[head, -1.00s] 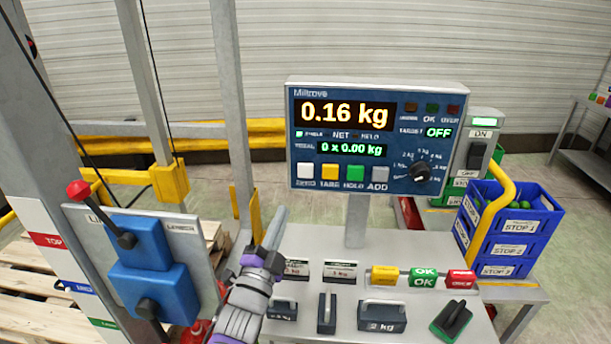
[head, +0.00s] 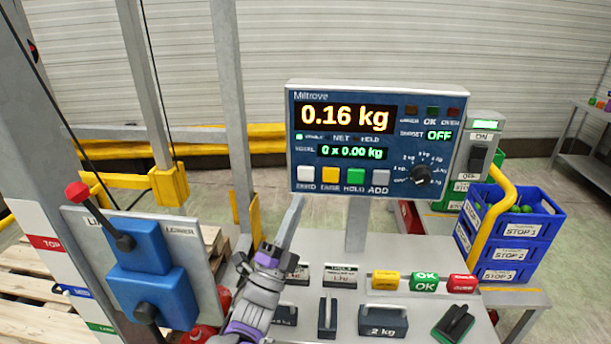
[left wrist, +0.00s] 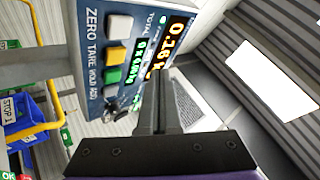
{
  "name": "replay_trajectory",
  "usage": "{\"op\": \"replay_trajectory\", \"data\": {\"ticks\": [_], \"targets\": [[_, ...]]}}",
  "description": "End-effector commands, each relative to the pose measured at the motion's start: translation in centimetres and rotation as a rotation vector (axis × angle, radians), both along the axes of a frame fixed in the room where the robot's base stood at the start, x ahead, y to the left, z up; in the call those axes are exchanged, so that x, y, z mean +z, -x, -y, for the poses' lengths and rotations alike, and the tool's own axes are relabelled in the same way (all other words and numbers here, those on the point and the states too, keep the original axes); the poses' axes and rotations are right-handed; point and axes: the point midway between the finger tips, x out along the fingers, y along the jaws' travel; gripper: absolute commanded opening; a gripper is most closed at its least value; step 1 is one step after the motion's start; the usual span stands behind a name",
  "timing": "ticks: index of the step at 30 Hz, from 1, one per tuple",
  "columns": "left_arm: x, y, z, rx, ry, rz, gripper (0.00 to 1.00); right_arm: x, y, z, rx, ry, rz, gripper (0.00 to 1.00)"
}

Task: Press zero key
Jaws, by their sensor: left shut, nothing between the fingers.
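The white zero key (head: 305,174) is the leftmost of the row of keys on the blue scale panel (head: 340,160), above the label ZERO. It also shows in the left wrist view (left wrist: 119,27) at the top of the column of keys. The display reads 0.16 kg. My left gripper (head: 297,203) is shut and empty, its fingertips just below the zero key in the head view. In the left wrist view its shut fingers (left wrist: 157,85) point toward the panel, to the right of the keys. Whether they touch the panel cannot be told. My right gripper is not in view.
Weights, including a 2 kg block (head: 383,321), stand on the table below the panel. A blue lever box (head: 150,270) is at the left. Stacked blue crates (head: 510,238) are at the right, behind a yellow rail.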

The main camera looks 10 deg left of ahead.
Motion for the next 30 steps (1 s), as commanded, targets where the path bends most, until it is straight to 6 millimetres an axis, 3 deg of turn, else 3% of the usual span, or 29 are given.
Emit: {"op": "replay_trajectory", "data": {"ticks": [9, 15, 30], "targets": [[0.0, -4.6, -0.2, 0.0, 0.0, -0.001, 0.0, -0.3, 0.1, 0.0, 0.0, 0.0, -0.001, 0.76], [0.0, -6.6, -0.2, -0.001, 0.0, -0.001, 0.0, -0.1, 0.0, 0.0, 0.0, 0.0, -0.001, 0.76], [0.0, -7.4, -0.3, -0.001, 0.001, 0.0, 0.0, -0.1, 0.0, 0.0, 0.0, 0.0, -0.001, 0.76]]}}
